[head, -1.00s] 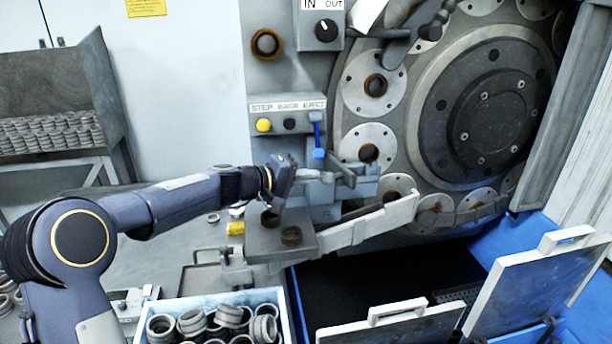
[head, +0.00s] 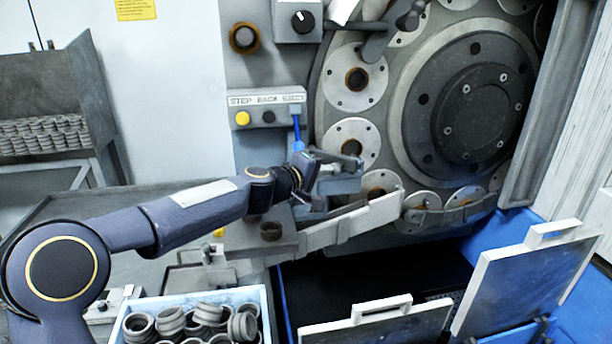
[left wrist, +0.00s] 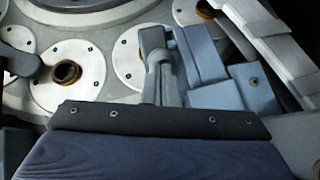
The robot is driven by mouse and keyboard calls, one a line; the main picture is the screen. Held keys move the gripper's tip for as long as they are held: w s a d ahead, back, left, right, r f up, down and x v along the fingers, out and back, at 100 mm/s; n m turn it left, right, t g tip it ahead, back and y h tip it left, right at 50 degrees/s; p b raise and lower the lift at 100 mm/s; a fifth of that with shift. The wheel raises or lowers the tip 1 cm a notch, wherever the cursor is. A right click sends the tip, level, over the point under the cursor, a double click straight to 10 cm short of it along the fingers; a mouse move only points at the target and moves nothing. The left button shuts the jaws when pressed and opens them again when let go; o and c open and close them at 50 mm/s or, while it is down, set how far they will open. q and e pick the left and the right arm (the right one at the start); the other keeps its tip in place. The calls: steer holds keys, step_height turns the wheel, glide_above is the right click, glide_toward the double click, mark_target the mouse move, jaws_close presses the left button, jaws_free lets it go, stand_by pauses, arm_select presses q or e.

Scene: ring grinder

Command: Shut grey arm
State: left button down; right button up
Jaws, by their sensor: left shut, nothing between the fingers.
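The grey arm (head: 345,161) is a short dark grey bar on the blue-grey block (head: 342,184) in front of the ring wheel (head: 440,120). In the left wrist view the grey arm (left wrist: 160,68) stands just past the dark edge of my wrist, beside the block (left wrist: 200,65). My left gripper (head: 312,164) is shut and empty at the left end of the grey arm. It overlaps the arm in the head view, and I cannot tell whether they touch. Its fingertips are not clear in either view. My right gripper is not in view.
A button panel (head: 266,107) with a blue lever (head: 297,135) is just above my left gripper. A light grey guide rail (head: 365,218) runs below the block. A bin of rings (head: 264,300) stands at the front, beside a dark open pit with upright grey plates (head: 520,275).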

mark_target(356, 163)
arm_select(q)
steer(key=d+y+p, duration=0.1)
steer(key=d+n+t+p, duration=0.1)
steer(key=w+d+n+y, duration=0.1)
steer(key=shift+d+r+t+y+p, duration=0.3)
steer(key=shift+d+r+p, duration=0.1)
steer(key=w+d+n+y+p, duration=0.1)
steer(key=y+p, duration=0.1)
steer(key=w+d+n+t+y+p, duration=0.1)
steer(key=n+y+p, duration=0.1)
steer(key=shift+w+d+p, duration=0.1)
steer(key=shift+d+p, duration=0.25)
steer(key=shift+d, duration=0.05)
steer(key=shift+w+d+f+n+t+y+p, duration=0.15)
steer(key=shift+w+d+n+t+y+p, duration=0.15)
steer(key=shift+w+n+y+p, duration=0.4)
steer(key=shift+w+d+f+p, duration=0.2)
steer(key=shift+w+d+p, duration=0.2)
steer(key=shift+p, duration=0.3)
